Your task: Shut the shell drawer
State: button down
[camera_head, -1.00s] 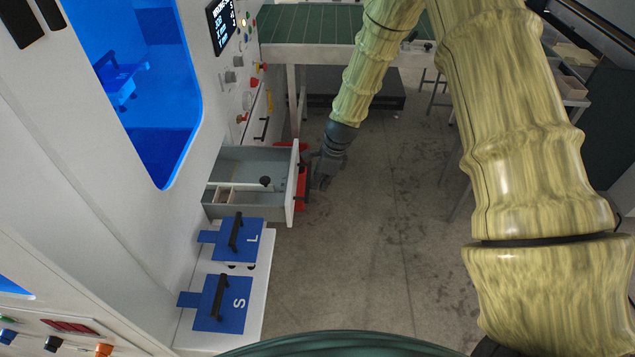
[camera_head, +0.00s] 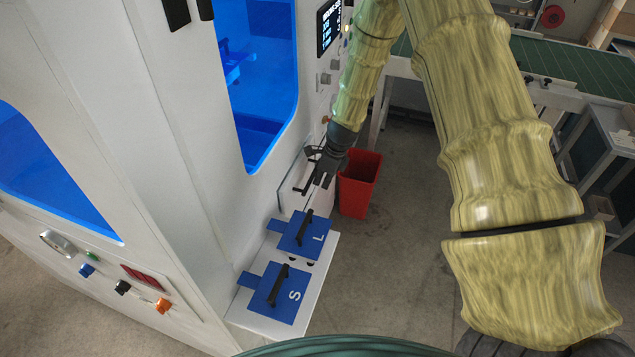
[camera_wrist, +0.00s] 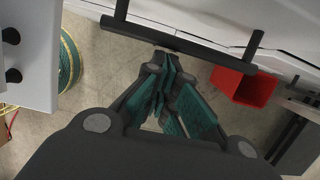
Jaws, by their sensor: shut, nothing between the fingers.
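The shell drawer's white front (camera_head: 291,194) stands close to the machine face in the head view, and its grey inside is not visible. Whether a small gap remains cannot be told. Its black bar handle (camera_head: 306,186) is just left of my gripper (camera_head: 323,182). In the wrist view the handle (camera_wrist: 205,48) crosses the top, with the white drawer face beyond it. My gripper (camera_wrist: 165,68) is shut and empty, its fingertips right at the bar. Whether they touch it is unclear.
A white shelf (camera_head: 245,312) with blue plates L (camera_head: 315,228) and S (camera_head: 291,300) juts out in front of the drawer. A red bin (camera_head: 359,187) stands on the floor right of my gripper. Open floor lies to the right.

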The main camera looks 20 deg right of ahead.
jog(key=shift+w+a, duration=0.3)
dwell(0.4)
jog(key=s+d+f, duration=0.1)
jog(key=s+d, duration=0.2)
jog(key=b+v, duration=0.2)
jog(key=v, duration=0.8)
jog(key=shift+b, duration=0.35)
jog(key=shift+d, duration=0.2)
